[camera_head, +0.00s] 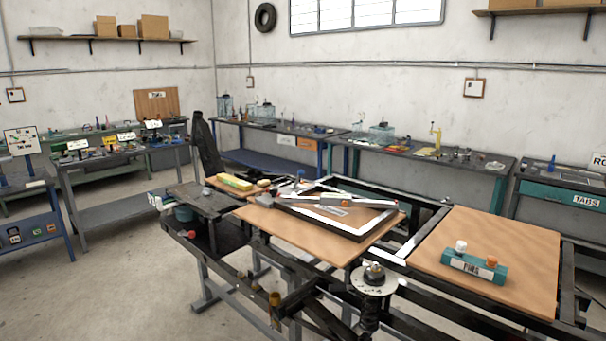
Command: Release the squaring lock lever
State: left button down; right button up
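A dark rectangular frame with white inner strips (352,226) lies on a brown board in the middle of the bench. A pale bar (310,202) lies across the frame's far part, with a small orange piece (345,203) near its middle. A small blue piece (301,174) stands at the frame's far left corner. I cannot tell which of these parts is the squaring lock lever, or how it is set. Neither of my grippers shows in the head view.
A teal block marked PINS (474,266) with white and orange knobs stands on the right brown board (510,235). A round plate on a dark strut (369,286) stands at the front. A yellow sponge-like block (235,182) lies at left. Side benches line the walls; open floor lies front left.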

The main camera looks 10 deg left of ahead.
aim_at(300, 172)
jog(key=j+z, duration=0.1)
jog(key=z, duration=0.55)
jog(key=i+j+z, duration=0.15)
jog(key=j+z, duration=0.3)
jog(key=j, duration=0.3)
jog(key=j+z, duration=0.45)
jog(key=j, duration=0.85)
jog(key=k+j, duration=0.1)
jog(key=j, duration=0.5)
jog(key=j+z, duration=0.1)
jog(key=j, duration=0.55)
